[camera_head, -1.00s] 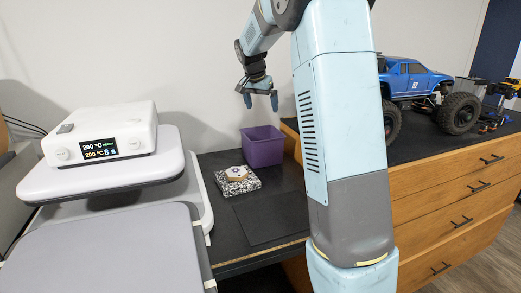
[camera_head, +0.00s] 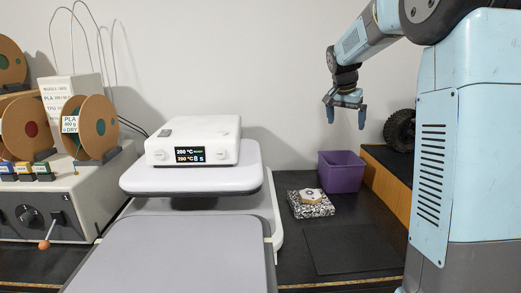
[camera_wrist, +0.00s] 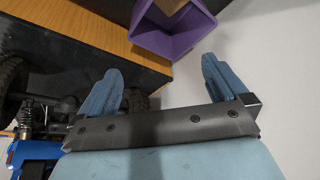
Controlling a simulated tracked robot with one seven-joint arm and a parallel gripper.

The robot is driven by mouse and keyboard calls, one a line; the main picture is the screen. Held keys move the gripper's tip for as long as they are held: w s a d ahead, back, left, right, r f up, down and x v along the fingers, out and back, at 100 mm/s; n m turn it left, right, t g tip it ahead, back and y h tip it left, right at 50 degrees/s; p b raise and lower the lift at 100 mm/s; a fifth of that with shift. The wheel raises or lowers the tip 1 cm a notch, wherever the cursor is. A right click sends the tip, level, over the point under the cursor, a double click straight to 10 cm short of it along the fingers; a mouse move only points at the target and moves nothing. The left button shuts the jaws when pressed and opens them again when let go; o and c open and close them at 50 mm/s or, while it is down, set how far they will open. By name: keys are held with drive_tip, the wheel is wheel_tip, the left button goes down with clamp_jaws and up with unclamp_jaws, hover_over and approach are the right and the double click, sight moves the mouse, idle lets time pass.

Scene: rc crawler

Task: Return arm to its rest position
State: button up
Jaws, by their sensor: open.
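My gripper (camera_head: 346,112) hangs in the air in front of the back wall, above the purple bin (camera_head: 341,172). Its two blue fingers point down and stand apart, with nothing between them. In the wrist view my gripper (camera_wrist: 160,85) also shows open and empty, with the purple bin (camera_wrist: 172,35) beyond the fingers at the top. My arm reaches in from the upper right of the head view, bent at the elbow.
A heat press (camera_head: 192,180) with a lit display stands left of the bin. A speckled block (camera_head: 311,206) with a small hexagonal piece lies on the black bench. Spools (camera_head: 88,127) stand at the far left. A wooden drawer unit (camera_head: 388,186) is at the right.

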drive_tip(key=s+a+r+n+t+y, duration=0.1)
drive_tip(key=s+a+n, duration=0.1)
drive_tip(key=s, duration=0.9)
drive_tip(key=s+a+r+n+y, duration=0.1)
drive_tip(key=s+a+n, duration=0.2)
drive_tip(key=s, duration=0.8)
drive_tip(key=s+a+f+n, duration=0.1)
drive_tip(key=s+a+f, duration=0.1)
drive_tip(key=s, duration=0.6)
drive_tip(key=s+a+f+n+t, duration=0.1)
drive_tip(key=s+f, duration=0.3)
drive_tip(key=s, duration=0.4)
drive_tip(key=shift+s+a+f+n+y, duration=0.15)
drive_tip(key=shift+a+f+n+y, duration=0.25)
drive_tip(key=shift+n, duration=0.4)
